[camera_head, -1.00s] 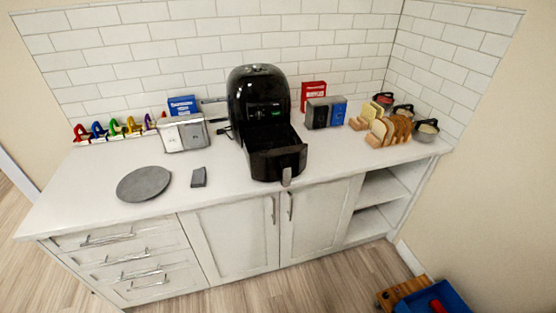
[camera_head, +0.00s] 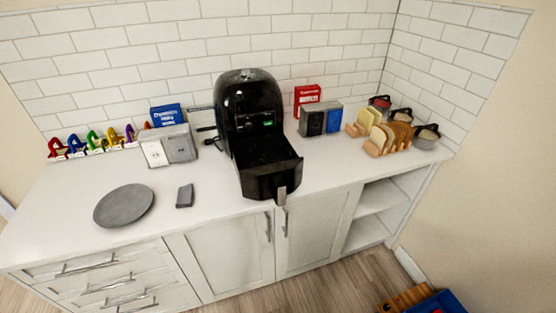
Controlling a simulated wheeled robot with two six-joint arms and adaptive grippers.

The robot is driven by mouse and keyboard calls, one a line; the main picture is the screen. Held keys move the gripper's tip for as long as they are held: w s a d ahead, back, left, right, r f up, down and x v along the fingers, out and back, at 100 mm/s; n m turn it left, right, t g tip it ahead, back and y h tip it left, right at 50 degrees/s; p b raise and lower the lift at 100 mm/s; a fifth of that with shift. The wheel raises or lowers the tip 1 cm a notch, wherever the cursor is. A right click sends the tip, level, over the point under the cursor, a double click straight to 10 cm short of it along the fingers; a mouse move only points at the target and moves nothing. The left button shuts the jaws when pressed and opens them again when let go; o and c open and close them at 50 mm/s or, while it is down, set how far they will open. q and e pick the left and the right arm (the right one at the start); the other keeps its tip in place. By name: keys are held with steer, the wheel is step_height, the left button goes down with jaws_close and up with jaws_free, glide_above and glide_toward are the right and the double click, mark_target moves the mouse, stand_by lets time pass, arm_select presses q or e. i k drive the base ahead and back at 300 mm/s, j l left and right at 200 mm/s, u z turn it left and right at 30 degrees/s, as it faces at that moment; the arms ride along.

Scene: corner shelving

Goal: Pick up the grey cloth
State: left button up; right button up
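A small dark grey folded piece (camera_head: 185,196), which looks like the grey cloth, lies flat on the white countertop (camera_head: 60,215). It is between a round grey plate or mat (camera_head: 124,206) on its left and the black air fryer on its right. It touches neither. Neither of my grippers shows in the head view, so I cannot see their state.
Grey and white boxes (camera_head: 168,147) stand behind the cloth. A bread rack (camera_head: 385,140) is at the right. The counter around the cloth is clear.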

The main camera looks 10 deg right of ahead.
mark_target(185, 198)
steer(key=i+z, duration=0.3)
steer(key=i, duration=0.55)
